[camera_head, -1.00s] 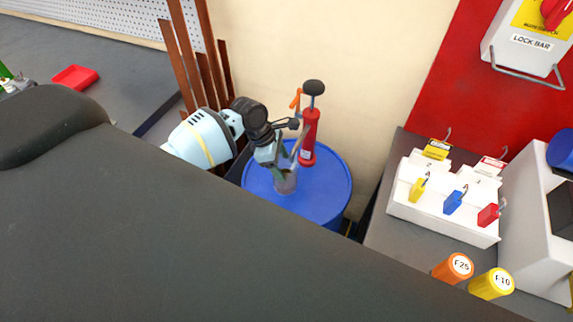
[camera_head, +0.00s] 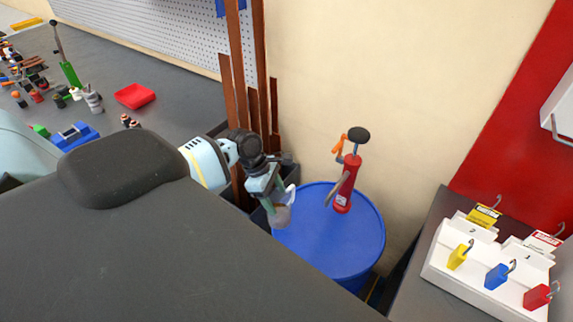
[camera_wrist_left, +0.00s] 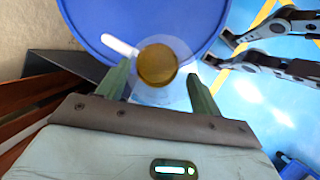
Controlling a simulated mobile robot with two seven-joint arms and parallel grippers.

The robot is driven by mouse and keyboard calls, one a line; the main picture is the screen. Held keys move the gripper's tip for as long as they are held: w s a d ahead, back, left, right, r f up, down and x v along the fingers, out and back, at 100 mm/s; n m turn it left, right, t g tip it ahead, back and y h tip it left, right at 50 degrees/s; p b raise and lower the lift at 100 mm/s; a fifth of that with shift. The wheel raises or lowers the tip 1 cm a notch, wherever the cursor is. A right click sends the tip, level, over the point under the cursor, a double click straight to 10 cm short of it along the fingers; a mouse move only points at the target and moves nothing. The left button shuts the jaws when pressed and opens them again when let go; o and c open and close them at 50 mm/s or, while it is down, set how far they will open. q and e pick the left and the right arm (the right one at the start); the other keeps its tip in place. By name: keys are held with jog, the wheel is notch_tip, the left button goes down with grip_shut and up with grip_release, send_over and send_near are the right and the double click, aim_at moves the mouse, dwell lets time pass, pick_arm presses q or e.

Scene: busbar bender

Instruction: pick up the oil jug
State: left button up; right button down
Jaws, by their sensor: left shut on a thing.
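The oil jug (camera_head: 280,214) is a small clear vessel with a pale handle or spout. In the left wrist view the jug (camera_wrist_left: 158,66) is seen from above, with amber oil inside. My left gripper (camera_head: 273,197) is shut on it; the green fingers (camera_wrist_left: 160,88) lie on either side of it. The jug is at the left edge of the blue drum (camera_head: 340,245), overlapping its rim in both views. It seems to be held clear of the drum top. My right gripper is not in the head view.
A red hand pump (camera_head: 346,185) stands on the drum, right of the jug. Brown copper bars (camera_head: 236,100) lean upright behind my left arm. A grey bench (camera_head: 190,95) with a red tray (camera_head: 135,96) is at left. A white padlock station (camera_head: 480,262) is at right.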

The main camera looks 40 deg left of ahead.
pick_arm(q)
jog(key=shift+s+a, duration=0.25)
jog(key=shift+a, duration=0.45)
jog(key=shift+s+a, duration=0.3)
jog(key=shift+a, duration=0.35)
jog(key=shift+s+a, duration=0.25)
jog(key=shift+a, duration=0.45)
